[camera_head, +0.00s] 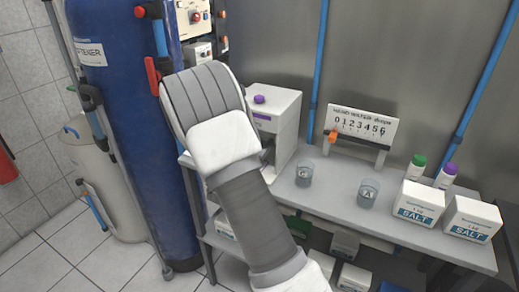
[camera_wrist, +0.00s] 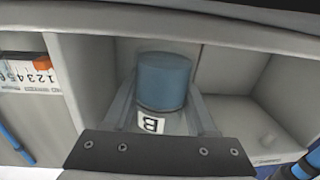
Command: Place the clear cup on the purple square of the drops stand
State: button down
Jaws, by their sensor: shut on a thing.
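My gripper (camera_wrist: 168,112) is shut on a clear cup (camera_wrist: 164,80) with bluish contents and a label reading B. In the wrist view, the cup sits between the two fingers, with pale walls and corners behind it. The drops stand appears to be the white unit (camera_head: 284,106) with a purple knob on top, left of the counter's middle in the head view. My arm covers part of its front and hides the held cup there. I cannot make out the purple square in either view, nor whether the cup touches a surface.
Two other clear cups (camera_head: 304,173) (camera_head: 368,192) stand on the grey counter (camera_head: 335,190). A numbered drops chart (camera_head: 360,128) with an orange slider is behind them. Salt boxes (camera_head: 418,203) and capped bottles are at right. A blue tank (camera_head: 125,110) stands left.

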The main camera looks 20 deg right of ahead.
jog(key=shift+f, duration=0.8)
jog(key=shift+f+b, duration=0.3)
jog(key=shift+b, duration=0.1)
jog(key=shift+c, duration=1)
grip_release()
jog(key=shift+r, duration=0.1)
jog(key=shift+r, duration=0.1)
